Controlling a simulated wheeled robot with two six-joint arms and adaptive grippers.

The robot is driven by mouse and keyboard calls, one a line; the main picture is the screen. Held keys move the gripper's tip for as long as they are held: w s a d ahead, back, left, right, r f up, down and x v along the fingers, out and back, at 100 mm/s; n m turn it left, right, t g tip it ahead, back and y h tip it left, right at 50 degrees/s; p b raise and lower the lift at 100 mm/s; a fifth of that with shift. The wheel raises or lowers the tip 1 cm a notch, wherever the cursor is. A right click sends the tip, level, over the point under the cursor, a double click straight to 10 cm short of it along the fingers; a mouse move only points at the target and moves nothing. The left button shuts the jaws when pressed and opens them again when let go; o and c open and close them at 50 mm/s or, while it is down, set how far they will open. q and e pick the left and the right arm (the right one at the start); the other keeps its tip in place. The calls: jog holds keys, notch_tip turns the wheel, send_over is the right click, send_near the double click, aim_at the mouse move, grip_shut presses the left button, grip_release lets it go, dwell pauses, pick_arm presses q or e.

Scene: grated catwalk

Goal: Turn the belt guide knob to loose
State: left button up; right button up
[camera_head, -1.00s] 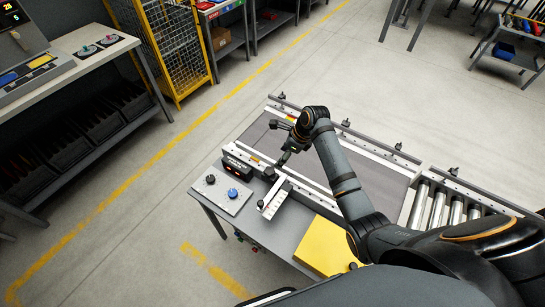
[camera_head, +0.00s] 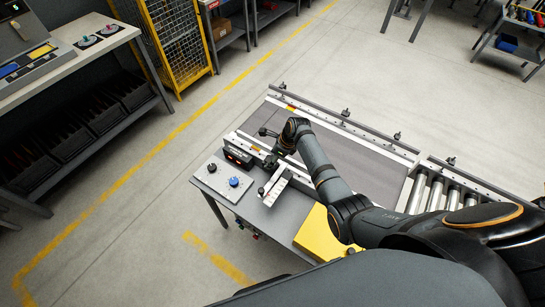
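A conveyor with a dark grey belt (camera_head: 345,150) and pale guide rails stands in the middle. A small black knob (camera_head: 261,191) sits at the near end of a white bracket (camera_head: 275,184) beside the belt. A dark knob-like part (camera_head: 270,162) is at the near rail, close to the digital display box. My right gripper (camera_head: 273,157) is over this part, pointing down. Its fingertips are small and partly hidden by the arm, so I cannot tell whether they touch it or are open. My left gripper is not in view.
A pale panel (camera_head: 223,193) with a black knob (camera_head: 211,168) and a blue knob (camera_head: 234,182) lies at the table's left corner. A display box (camera_head: 238,153) stands behind it. A yellow block (camera_head: 318,236) is at the front. Rollers (camera_head: 437,194) continue to the right.

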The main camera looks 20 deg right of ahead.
jog(key=c, duration=1)
